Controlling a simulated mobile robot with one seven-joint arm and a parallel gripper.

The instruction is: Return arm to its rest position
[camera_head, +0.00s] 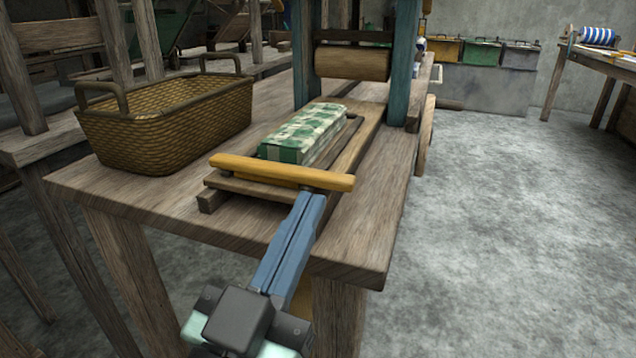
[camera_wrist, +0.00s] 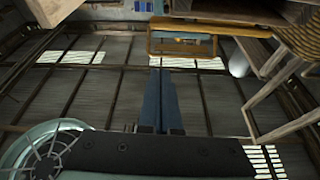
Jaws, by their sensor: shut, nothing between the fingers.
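My gripper (camera_head: 313,197) is at the front of the wooden table, its two long blue fingers pressed together with nothing between them. In the head view the fingertips overlap the right part of a yellow wooden bar (camera_head: 245,168); I cannot tell whether they touch it. In the wrist view my gripper (camera_wrist: 160,72) points up the picture, and the fingertips appear below a yellow frame (camera_wrist: 180,49), with a gap in the picture. My wrist is in front of the table's near edge. The rest of my arm is mostly out of view.
The wooden table (camera_head: 345,245) carries a woven basket (camera_head: 175,125) at left and a green-and-white checked cloth block (camera_head: 303,133) on a wooden tray behind the bar. A wooden roller (camera_head: 352,62) hangs between blue-grey posts (camera_head: 400,70). The grey floor (camera_head: 490,230) at right is clear.

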